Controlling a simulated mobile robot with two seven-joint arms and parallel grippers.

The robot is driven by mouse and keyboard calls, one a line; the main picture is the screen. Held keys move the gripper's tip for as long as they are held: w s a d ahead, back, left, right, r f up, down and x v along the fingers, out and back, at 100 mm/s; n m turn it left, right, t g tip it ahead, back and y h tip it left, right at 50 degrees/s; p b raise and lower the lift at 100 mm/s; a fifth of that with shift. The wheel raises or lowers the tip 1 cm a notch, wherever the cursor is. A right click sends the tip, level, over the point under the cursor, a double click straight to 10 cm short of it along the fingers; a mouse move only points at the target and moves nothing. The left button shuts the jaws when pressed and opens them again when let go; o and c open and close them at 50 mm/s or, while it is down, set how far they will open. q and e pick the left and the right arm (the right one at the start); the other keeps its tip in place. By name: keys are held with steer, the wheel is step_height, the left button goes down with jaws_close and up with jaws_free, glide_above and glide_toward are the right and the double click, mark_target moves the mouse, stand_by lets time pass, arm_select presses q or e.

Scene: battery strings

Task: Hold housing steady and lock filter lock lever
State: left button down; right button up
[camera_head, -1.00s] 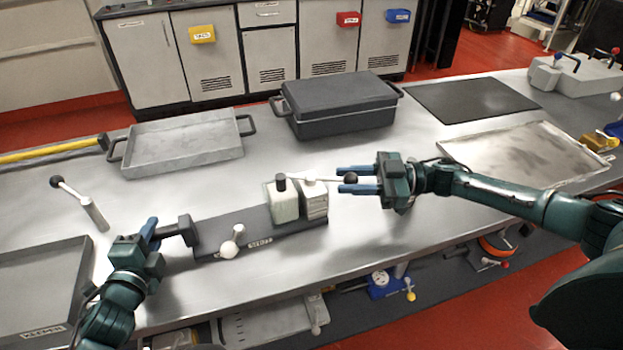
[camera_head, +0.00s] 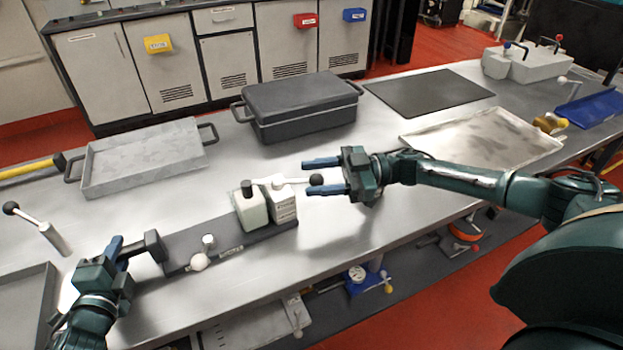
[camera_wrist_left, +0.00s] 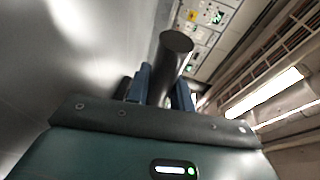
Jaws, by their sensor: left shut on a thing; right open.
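The housing has a dark base plate (camera_head: 230,244) with two pale blocks (camera_head: 268,206) at its right end. The lock lever (camera_head: 268,181) runs from the top of the blocks to the right and ends in a black ball (camera_head: 316,179). My right gripper (camera_head: 318,177) is open, its blue fingers on either side of the ball; I cannot tell if they touch it. My left gripper (camera_head: 122,250) is shut on the black handle (camera_head: 155,246) at the housing's left end. The left wrist view shows the round dark handle (camera_wrist_left: 172,58) between the blue fingers.
A grey tray (camera_head: 85,178), a dark lidded case (camera_head: 300,120), a black mat (camera_head: 430,83) and a shallow metal tray (camera_head: 408,138) lie behind. A separate lever on a post (camera_head: 55,240) stands at the left. The table front beyond the housing's right end is clear.

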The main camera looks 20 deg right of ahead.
step_height(320, 180, up, 9)
steer(key=shift+r, duration=0.1)
steer(key=shift+c, duration=0.5)
